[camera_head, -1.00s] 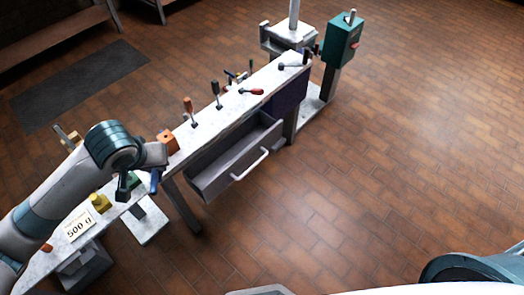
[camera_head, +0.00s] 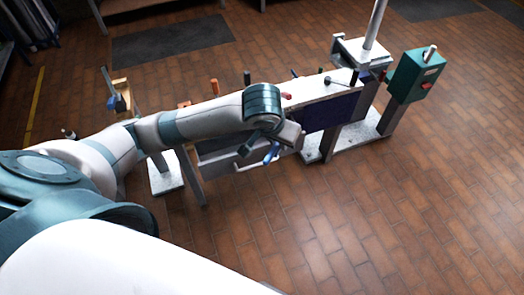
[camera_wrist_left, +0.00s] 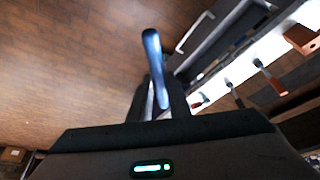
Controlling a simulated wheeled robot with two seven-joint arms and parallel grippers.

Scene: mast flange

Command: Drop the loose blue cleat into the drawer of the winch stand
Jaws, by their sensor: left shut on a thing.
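The blue cleat (camera_head: 271,154) is gripped in my left gripper (camera_head: 259,149), which is shut on it. In the left wrist view the cleat (camera_wrist_left: 152,55) sticks out beyond the dark fingers. The winch stand (camera_head: 329,87) is a bench with a white top. Its drawer (camera_head: 222,162) stands pulled out; my left arm hides much of it in the head view. The gripper is near the drawer's right end in the head view. In the left wrist view the drawer's pale handle (camera_wrist_left: 194,32) shows right of the cleat. My right gripper is not in view.
Several upright levers stand on the bench top, including an orange one (camera_head: 214,86). A teal box (camera_head: 414,74) on a post and a pale mast (camera_head: 376,25) stand at the right end. The brick floor (camera_head: 400,220) in front is clear.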

